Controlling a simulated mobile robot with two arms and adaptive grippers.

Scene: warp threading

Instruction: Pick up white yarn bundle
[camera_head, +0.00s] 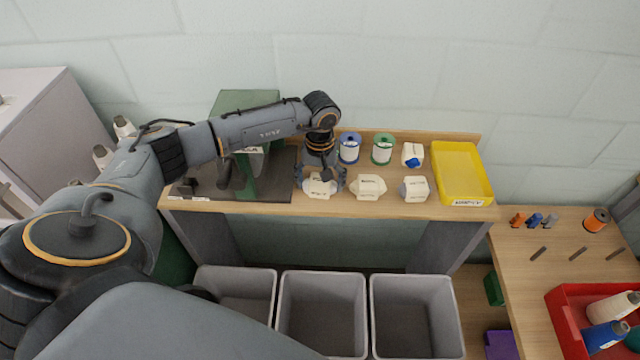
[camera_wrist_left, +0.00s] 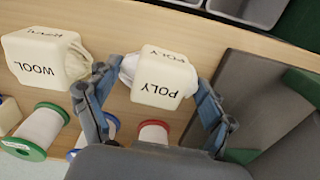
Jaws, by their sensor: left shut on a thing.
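The white yarn bundle (camera_head: 320,190) has a block-like cream wrap and stands at the front of the wooden shelf, just right of the dark machine base. In the left wrist view its wrap (camera_wrist_left: 163,78) reads POLY, and white yarn shows at its side. My left gripper (camera_head: 321,181) reaches down over it from above, with one finger on each side, shut on it. The bundle appears to be at shelf level; I cannot tell whether it is lifted. My right gripper is not in view.
A bundle labelled WOOL (camera_wrist_left: 45,62) stands beside it, and another bundle (camera_head: 414,189) is further right. Blue (camera_head: 349,148) and green (camera_head: 382,149) spools stand behind. A yellow tray (camera_head: 463,172) is at the right end. Grey bins (camera_head: 323,275) stand below.

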